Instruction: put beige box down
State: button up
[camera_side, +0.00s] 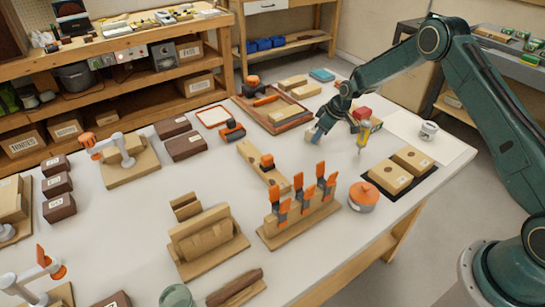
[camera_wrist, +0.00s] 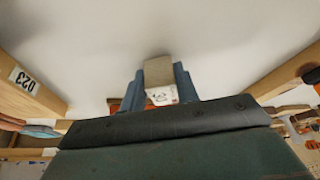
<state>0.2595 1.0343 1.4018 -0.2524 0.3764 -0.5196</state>
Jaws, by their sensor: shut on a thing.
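My gripper (camera_side: 316,134) is above the white tabletop, left of the black mat, in the side view. In the wrist view, my gripper (camera_wrist: 158,88) has its blue fingers shut on both sides of a beige box (camera_wrist: 159,72) with a white label. In the side view the held box is mostly hidden by the fingers, and I cannot tell whether it touches the table. Two other beige boxes (camera_side: 390,177) (camera_side: 412,160) sit side by side on the black mat (camera_side: 421,184), to the right of my gripper.
A wooden tray (camera_side: 242,101) with blocks lies behind left. A stand with orange clamps (camera_side: 302,205) and an orange-topped round container (camera_side: 362,197) are in front.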

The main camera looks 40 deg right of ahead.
jog(key=o, duration=1)
jog(key=shift+f, duration=0.1)
jog(key=v, duration=1.2)
